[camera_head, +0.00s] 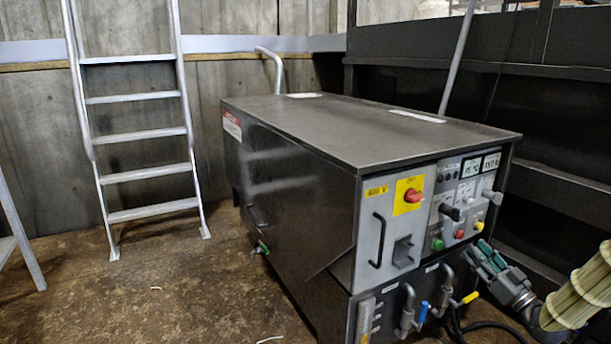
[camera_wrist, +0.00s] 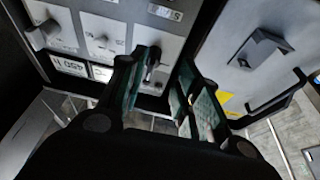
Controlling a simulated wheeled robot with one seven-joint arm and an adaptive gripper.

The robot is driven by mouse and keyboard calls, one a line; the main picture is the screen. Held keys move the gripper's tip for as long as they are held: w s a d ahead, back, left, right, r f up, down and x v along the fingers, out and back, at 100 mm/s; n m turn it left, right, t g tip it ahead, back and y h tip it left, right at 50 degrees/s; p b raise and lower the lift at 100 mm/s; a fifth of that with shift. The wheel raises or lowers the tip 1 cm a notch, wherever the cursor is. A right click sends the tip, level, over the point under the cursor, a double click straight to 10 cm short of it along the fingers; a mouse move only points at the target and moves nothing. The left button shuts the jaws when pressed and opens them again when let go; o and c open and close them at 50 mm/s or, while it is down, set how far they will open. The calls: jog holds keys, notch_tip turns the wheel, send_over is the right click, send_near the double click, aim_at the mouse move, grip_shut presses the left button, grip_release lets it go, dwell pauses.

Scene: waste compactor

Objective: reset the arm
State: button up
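My gripper (camera_head: 488,259) is at the lower right of the head view, just in front of and below the control panel (camera_head: 462,190) of the dark metal machine. Its teal finger pads show. In the wrist view my gripper (camera_wrist: 168,80) has its two fingers apart, with a gap between them and nothing held. The panel (camera_wrist: 100,28) appears upside down beyond the fingertips. A small dark knob shows close to the left finger; I cannot tell whether they touch.
The machine (camera_head: 290,170) fills the middle. Its front has a red switch (camera_head: 412,196), a black handle (camera_head: 377,240), and valves with blue (camera_head: 423,311) and yellow (camera_head: 470,297) levers below. A ladder (camera_head: 145,136) stands at the left. The floor (camera_head: 150,290) in front is mostly clear.

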jog(key=a+f+m+g+h, duration=0.35)
jog(key=a+f, duration=0.75)
jog(key=f, duration=0.4)
jog(key=s+a+f+g+h, duration=0.1)
jog(key=s+a+f+g, duration=0.2)
jog(key=s+a+f, duration=0.3)
jog(key=s+a+f+g+h, duration=0.1)
jog(key=s+a+f+g, duration=0.25)
jog(key=f, duration=0.45)
jog(key=s+a+f+g+h, duration=0.1)
jog(key=s+a+f+g, duration=0.25)
jog(key=s, duration=0.75)
jog(key=s+a+f+g, duration=0.3)
jog(key=s+a+f, duration=0.1)
jog(key=s, duration=0.8)
jog(key=s+a+f+g+h, duration=0.1)
jog(key=s+a+f+g, duration=0.25)
jog(key=s, duration=0.75)
notch_tip(320, 180, up, 36)
jog(key=p, duration=3.7)
jog(key=shift+d+m, duration=0.35)
